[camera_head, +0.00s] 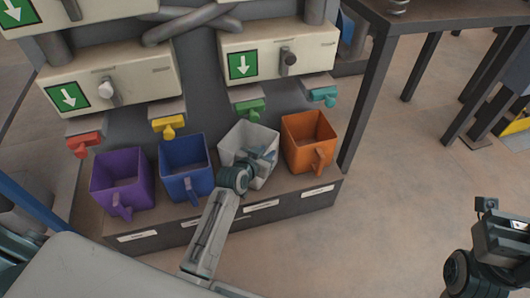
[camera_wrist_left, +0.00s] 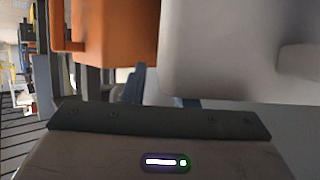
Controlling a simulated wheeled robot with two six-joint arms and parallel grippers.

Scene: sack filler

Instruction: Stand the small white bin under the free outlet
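The small white bin (camera_head: 234,142) stands at the bench below the green outlet (camera_head: 250,109), between the blue and orange bins. It looks upright. It also fills the upper right of the left wrist view (camera_wrist_left: 220,50), with a projection at its right edge. My left gripper (camera_head: 264,160) is at the front right of the white bin and covers part of it, including any front handle. Bluish finger parts show below the bins in the wrist view, partly hidden. Whether they grip the bin cannot be told. My right gripper (camera_head: 503,232) is far right, away from the bins; its fingers are unclear.
An orange bin (camera_head: 294,130) stands close to the right under the teal outlet (camera_head: 322,95). A blue bin (camera_head: 190,182) is below the yellow outlet (camera_head: 168,126), and a purple bin (camera_head: 105,197) below the red one (camera_head: 84,145). A table leg (camera_head: 368,95) rises at right.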

